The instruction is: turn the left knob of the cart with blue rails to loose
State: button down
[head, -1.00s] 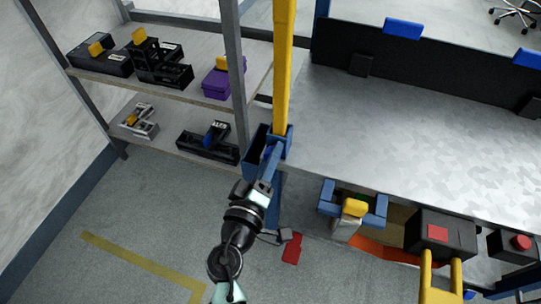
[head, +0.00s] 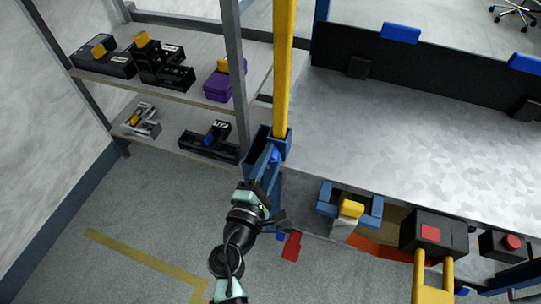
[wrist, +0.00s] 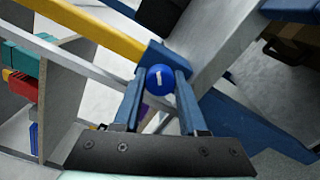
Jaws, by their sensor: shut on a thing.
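The left knob is a round blue knob with a short white line (wrist: 160,79) in the wrist view. The line runs nearly upright, tilted slightly. My gripper (wrist: 162,92) is shut on the knob, with one blue finger on each side of it. In the head view my gripper (head: 268,166) reaches up to the blue bracket (head: 256,150) at the foot of the yellow post. There the fingers and wrist mostly hide the knob, and its mark cannot be read.
A yellow post (head: 284,70) rises just beyond my gripper. Shelves with several boxes (head: 222,86) stand at left. A grey worktop (head: 430,120) extends right, with a black box with a red square (head: 432,236) at its front edge. Floor is open at lower left.

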jog(key=n+p, duration=0.1)
jog(key=n, duration=0.2)
jog(key=shift+n, duration=0.4)
jog(key=shift+n+p, duration=1)
jog(key=shift+n, duration=1)
jog(key=shift+f, duration=0.1)
jog(key=shift+c, duration=2.3)
grip_release()
jog(key=shift+s, duration=0.1)
jog(key=p+v, duration=0.2)
jog(key=v, duration=1)
jog(key=shift+s, duration=0.4)
jog(key=shift+a, duration=0.15)
